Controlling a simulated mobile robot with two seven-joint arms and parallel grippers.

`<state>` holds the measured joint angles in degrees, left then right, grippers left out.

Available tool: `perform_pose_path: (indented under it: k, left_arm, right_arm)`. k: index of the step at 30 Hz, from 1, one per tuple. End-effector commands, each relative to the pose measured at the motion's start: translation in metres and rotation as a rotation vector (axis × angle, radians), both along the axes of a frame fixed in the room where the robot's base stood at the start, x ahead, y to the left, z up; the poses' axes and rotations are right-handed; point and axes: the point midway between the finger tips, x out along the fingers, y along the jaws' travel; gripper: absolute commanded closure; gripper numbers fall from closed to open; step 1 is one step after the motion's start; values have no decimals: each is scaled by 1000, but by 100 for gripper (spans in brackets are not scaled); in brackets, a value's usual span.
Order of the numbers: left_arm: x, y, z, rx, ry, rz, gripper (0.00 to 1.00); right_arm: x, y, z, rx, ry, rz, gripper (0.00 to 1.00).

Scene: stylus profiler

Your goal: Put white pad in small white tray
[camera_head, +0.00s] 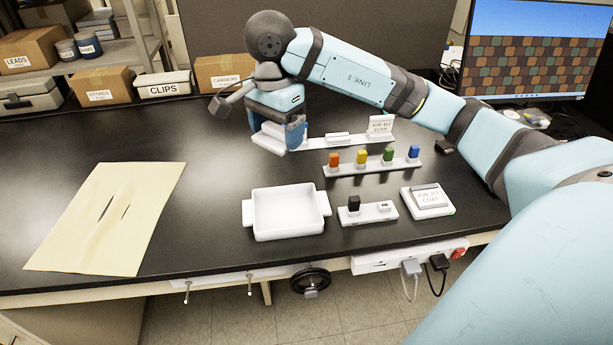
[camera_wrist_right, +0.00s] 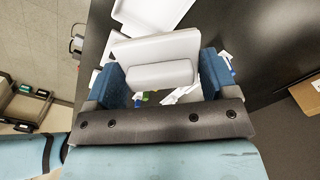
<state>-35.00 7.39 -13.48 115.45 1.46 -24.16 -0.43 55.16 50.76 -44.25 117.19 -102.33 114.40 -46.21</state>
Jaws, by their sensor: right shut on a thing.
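The white pad (camera_head: 268,138) is held by my right gripper (camera_head: 280,130) above the dark bench, behind the tray. In the right wrist view the pad (camera_wrist_right: 152,48) shows as a flat white piece with a raised block between the two blue fingers of my right gripper (camera_wrist_right: 163,76). The small white tray (camera_head: 262,230) sits on the bench near its front edge, below the gripper in the picture. It is open at the top, has a handle at each side and looks empty. Its white edge shows at the top of the wrist view (camera_wrist_right: 150,12). My left gripper is not in view.
A cream sheet (camera_head: 108,215) lies left, with bare bench between.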

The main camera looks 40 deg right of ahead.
Motion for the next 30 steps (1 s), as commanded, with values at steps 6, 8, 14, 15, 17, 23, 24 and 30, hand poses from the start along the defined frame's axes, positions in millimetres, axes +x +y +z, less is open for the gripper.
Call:
perform_pose_path:
  k: [6, 8, 14, 15, 17, 23, 24, 30]
  left_arm:
    - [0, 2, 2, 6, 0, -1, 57]
    - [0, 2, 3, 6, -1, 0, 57]
    - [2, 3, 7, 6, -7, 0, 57]
    - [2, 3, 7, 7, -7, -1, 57]
    - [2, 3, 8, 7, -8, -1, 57]
    - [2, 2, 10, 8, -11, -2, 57]
    - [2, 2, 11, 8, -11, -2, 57]
    - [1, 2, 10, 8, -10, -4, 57]
  right_arm:
    - [0, 0, -5, 1, 2, 38, 44]
    - [-1, -1, -14, 1, 4, 40, 44]
    - [-2, 0, -65, 0, 7, 40, 44]
    - [-2, 0, -76, 0, 8, 39, 44]
    - [-2, 0, -92, 0, 7, 40, 44]
    - [-1, 0, -138, 1, 4, 39, 44]
    - [-1, 0, -144, 2, 4, 39, 44]
    - [0, 0, -160, 2, 1, 39, 44]
